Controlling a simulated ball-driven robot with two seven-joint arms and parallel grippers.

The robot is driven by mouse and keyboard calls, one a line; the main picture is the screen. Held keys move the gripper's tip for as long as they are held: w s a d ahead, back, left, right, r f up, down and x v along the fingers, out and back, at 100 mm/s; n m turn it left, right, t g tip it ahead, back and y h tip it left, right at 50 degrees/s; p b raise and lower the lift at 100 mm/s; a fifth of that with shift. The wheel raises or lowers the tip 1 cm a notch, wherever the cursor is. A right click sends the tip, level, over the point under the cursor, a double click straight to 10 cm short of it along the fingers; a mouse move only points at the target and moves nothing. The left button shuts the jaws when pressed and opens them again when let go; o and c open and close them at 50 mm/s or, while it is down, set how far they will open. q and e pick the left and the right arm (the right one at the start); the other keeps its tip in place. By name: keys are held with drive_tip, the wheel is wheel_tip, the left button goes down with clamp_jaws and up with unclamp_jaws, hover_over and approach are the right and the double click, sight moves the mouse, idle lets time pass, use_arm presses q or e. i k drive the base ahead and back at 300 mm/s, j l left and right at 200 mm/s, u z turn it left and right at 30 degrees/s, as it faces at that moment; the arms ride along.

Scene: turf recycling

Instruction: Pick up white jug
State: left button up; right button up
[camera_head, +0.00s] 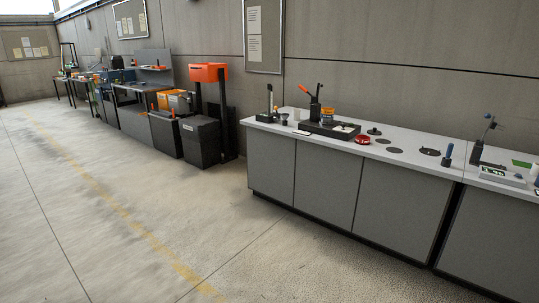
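I cannot make out a white jug for certain in the head view. A small white item (345,128) lies in the black tray on the long counter, too small to identify. Neither of my grippers is in view, and no arm shows.
A grey-topped counter (415,160) runs along the wall at right, holding a black tray (322,130), a red round item (362,140), a blue-handled tool (447,154) and a scale (501,176). Black bins (200,142) and workbenches stand further left. The concrete floor (120,200) is open.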

sight(295, 112)
drive_tip(key=i+j+u, duration=0.1)
drive_tip(key=i, duration=0.8)
drive_tip(key=i+j+u, duration=0.15)
drive_tip(key=i, duration=0.8)
drive_tip(key=i+j+z, duration=0.15)
drive_tip(key=i+z, duration=0.2)
drive_tip(key=i, duration=0.25)
drive_tip(key=i+j+z, duration=0.35)
drive_tip(key=i, duration=0.25)
drive_tip(key=i+j+z, duration=0.35)
drive_tip(key=i, duration=0.2)
